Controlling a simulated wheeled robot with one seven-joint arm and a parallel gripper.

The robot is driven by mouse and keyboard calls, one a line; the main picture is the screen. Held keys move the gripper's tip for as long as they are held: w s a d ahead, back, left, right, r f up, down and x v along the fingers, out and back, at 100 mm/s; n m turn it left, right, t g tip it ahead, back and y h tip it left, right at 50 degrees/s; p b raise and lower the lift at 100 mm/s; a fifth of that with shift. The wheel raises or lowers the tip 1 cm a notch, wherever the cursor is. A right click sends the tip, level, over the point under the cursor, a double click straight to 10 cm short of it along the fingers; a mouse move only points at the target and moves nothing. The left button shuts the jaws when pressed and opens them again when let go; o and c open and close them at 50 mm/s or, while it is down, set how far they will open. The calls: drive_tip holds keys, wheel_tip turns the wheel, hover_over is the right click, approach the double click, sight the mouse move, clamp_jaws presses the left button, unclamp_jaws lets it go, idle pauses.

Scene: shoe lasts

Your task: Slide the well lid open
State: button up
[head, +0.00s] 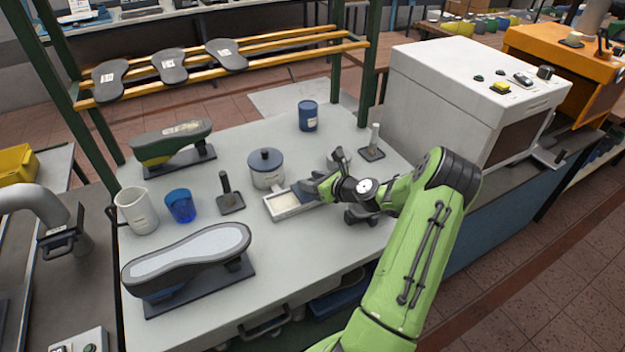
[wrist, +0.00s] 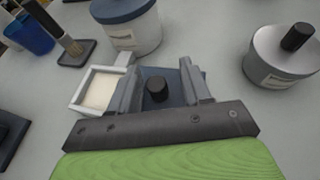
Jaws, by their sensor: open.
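The well is a pale, shallow rectangular box (head: 283,209) in the middle of the bench, with cream contents showing at its left end. It also shows in the wrist view (wrist: 76,100). Its dark blue lid (wrist: 176,76) lies to the right of the exposed part and carries a black knob (wrist: 157,87). My gripper (wrist: 158,66) is open, with one finger on each side of the knob. I cannot tell whether the fingers touch it. In the head view my gripper (head: 318,188) hides most of the lid.
A blue-lidded jar (head: 267,172) stands just behind the well. A silver pot with a black knob (wrist: 280,58) stands to the right. A brush holder (head: 230,203), blue cup (head: 181,206) and shoe last (head: 188,254) are left. Bare bench lies in front.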

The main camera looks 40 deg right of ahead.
drive_tip(key=p+v, duration=0.2)
drive_tip(key=v, duration=1.3)
drive_tip(key=shift+s+r, duration=0.25)
